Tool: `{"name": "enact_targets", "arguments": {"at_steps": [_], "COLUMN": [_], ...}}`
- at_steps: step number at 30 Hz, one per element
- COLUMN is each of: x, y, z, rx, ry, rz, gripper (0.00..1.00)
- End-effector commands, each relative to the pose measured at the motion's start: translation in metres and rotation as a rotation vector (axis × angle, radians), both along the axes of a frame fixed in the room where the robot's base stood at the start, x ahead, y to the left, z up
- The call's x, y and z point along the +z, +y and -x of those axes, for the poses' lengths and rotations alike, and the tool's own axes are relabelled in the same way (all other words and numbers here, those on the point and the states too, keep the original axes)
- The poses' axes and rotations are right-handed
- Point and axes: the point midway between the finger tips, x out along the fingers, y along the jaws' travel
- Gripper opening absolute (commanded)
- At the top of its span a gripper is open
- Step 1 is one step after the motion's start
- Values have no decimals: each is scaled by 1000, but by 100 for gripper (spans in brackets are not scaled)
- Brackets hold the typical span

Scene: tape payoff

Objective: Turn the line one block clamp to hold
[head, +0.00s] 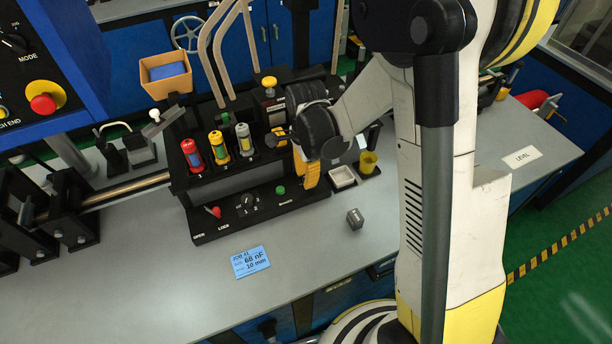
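A black fixture block (228,180) stands on the bench and holds a red, a yellow and a grey cylinder upright in a row. Its front panel carries a red-tipped lever (214,211) between printed words that look like OPEN and LOCK. A black round knob (246,204) and a green button (281,190) sit to the right of the lever. I cannot read which control is the line one block clamp.
A white tray (342,177) and a yellow cup (368,162) stand right of my gripper. Tan curved bars (211,65) rise behind the block. The bench front is mostly clear.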

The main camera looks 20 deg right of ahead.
Motion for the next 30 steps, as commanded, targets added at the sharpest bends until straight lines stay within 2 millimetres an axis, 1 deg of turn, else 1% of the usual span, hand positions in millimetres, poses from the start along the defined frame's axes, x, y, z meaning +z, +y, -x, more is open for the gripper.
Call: {"name": "enact_targets", "arguments": {"at_steps": [1,2,11,16,23,30], "x": [0,0,0,0,-1,-1], "y": [0,0,0,0,-1,-1], "z": [0,0,0,1,2,5], "rx": [0,0,11,62,216,439], "ry": [0,0,0,0,0,0], "rz": [0,0,0,0,0,0], "gripper": [4,0,0,0,0,0]}}
